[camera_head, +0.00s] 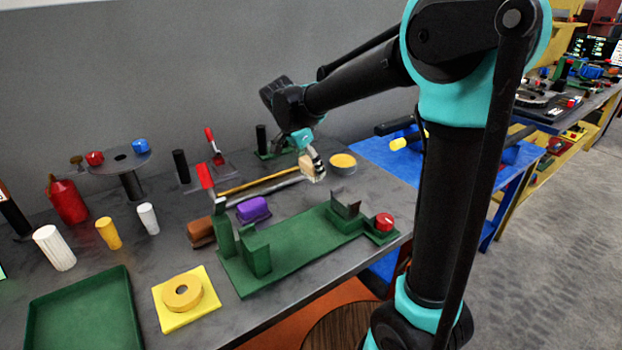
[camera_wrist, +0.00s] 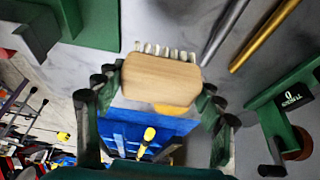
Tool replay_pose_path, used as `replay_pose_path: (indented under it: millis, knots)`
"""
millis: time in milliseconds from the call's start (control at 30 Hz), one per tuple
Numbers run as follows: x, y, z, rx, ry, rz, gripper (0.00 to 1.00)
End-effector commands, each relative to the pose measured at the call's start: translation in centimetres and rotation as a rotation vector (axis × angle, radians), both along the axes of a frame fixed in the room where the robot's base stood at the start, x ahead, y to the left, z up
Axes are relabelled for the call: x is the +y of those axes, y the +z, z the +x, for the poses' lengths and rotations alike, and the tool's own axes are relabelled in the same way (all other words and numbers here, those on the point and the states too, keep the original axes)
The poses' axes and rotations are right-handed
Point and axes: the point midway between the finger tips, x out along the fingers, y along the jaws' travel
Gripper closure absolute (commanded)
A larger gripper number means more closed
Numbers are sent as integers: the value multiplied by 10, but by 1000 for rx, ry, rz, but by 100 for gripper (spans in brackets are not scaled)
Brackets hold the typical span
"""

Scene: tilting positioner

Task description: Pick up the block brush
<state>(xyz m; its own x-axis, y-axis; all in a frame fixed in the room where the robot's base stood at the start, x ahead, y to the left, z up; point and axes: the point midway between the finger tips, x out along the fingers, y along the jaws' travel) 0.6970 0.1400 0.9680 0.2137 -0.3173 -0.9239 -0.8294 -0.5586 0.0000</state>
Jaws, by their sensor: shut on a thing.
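The block brush (camera_wrist: 160,80) has a pale wooden block with a row of light bristle tufts along one edge. In the wrist view it sits between the two fingers of my gripper (camera_wrist: 158,92), which is shut on it. In the head view the brush (camera_head: 306,164) shows as a small tan block at my gripper (camera_head: 312,162), over the back right part of the grey table. Part of the brush is hidden by the fingers there. Whether it touches the table is hard to tell.
A grey rod and a yellow rod (camera_head: 258,181) lie left of my gripper. A yellow round dish (camera_head: 343,162) stands close to its right. A green fixture (camera_head: 290,250) with a red knob (camera_head: 384,221) lies in front, with a purple block (camera_head: 253,209) behind it.

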Motion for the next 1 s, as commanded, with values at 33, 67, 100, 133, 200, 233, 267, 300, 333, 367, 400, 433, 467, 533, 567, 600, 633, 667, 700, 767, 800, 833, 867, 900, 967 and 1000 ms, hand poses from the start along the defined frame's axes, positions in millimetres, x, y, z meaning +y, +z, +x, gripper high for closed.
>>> replay_pose_path:
  millis: [33, 67, 100, 133, 200, 233, 267, 300, 333, 367, 400, 433, 467, 533, 567, 600, 633, 667, 700, 767, 800, 833, 867, 900, 967, 1000]
  knots:
    - [0, 16, 0, 0, 0, 0, 66]
    - [0, 24, -1, 0, 0, 0, 66]
    - [0, 35, 0, 0, 0, 0, 66]
    - [0, 43, 0, 0, 0, 0, 66]
    - [0, 62, 0, 0, 0, 0, 66]
    - [0, 69, 0, 0, 0, 0, 66]
    - [0, 76, 0, 0, 0, 0, 66]
    - [0, 85, 0, 0, 0, 0, 66]
    - [0, 91, 0, 0, 0, 0, 66]
    - [0, 97, 0, 0, 0, 0, 66]
    - [0, 104, 0, 0, 0, 0, 66]
    - [0, 109, 0, 0, 0, 0, 66]
    - [0, 113, 0, 0, 0, 0, 66]
    - [0, 122, 0, 0, 0, 0, 66]
    - [0, 124, 0, 0, 0, 0, 66]
    - [0, 128, 0, 0, 0, 0, 66]
    - [0, 129, 0, 0, 0, 0, 66]
    - [0, 131, 0, 0, 0, 0, 66]
    - [0, 132, 0, 0, 0, 0, 66]
    - [0, 134, 0, 0, 0, 0, 66]
    - [0, 134, 0, 0, 0, 0, 66]
    - [0, 134, 0, 0, 0, 0, 66]
    - [0, 134, 0, 0, 0, 0, 66]
    - [0, 134, 0, 0, 0, 0, 66]
    - [0, 134, 0, 0, 0, 0, 66]
    - [0, 134, 0, 0, 0, 0, 66]
